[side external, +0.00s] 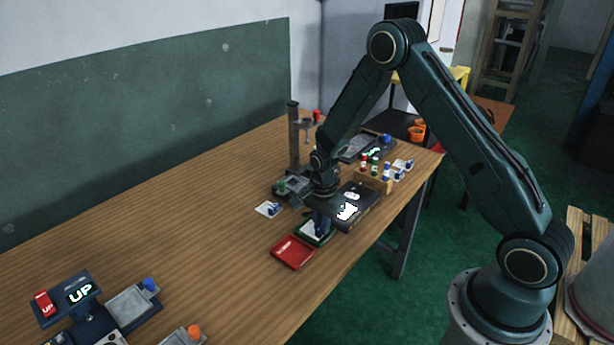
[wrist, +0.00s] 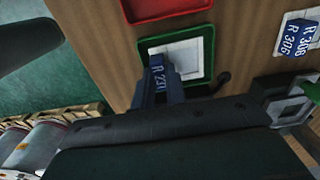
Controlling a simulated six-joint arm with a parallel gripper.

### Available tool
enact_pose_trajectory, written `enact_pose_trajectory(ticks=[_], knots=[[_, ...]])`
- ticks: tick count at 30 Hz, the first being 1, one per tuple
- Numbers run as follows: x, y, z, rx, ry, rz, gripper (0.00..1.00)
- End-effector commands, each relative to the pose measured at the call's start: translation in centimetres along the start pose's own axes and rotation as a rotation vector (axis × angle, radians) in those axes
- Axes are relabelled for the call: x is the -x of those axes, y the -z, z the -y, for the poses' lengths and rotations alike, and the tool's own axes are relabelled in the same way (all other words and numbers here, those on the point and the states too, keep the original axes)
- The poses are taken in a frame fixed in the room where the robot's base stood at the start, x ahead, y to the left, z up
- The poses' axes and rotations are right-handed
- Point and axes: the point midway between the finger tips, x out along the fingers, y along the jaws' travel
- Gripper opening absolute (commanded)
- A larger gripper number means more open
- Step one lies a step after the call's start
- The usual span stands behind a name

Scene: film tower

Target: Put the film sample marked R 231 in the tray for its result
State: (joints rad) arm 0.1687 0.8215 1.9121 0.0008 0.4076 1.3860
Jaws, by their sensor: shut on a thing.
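The film sample marked R 231 shows in the wrist view as a white film square (wrist: 183,58) with a blue grip block (wrist: 157,68). My gripper (wrist: 160,84) is shut on the blue block. The film lies within the outline of the green tray (wrist: 208,40); I cannot tell whether it touches the tray floor. In the side view my gripper (side external: 321,229) is low over the green tray (side external: 300,236). The red tray (side external: 292,252) is beside it, nearer the camera, and shows no sample in it.
A sample marked R 306 (wrist: 296,37) lies on the table. A dark device with a lit display (side external: 354,206) is beside the green tray. A device reading UP (side external: 80,292) is front left; the table's middle is clear.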

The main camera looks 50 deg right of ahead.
Motion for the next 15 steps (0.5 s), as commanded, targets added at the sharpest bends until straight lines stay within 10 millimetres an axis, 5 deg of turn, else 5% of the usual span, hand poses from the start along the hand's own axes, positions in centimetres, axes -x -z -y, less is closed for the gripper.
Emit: enact_pose_trajectory(ticks=[11,12,15], knots=[[-0.05,0.00,0.01,0.000,0.000,0.000,0.00],[-0.05,0.00,0.01,0.000,0.000,0.000,0.21],[-0.05,0.00,0.01,0.000,0.000,0.000,0.39]])
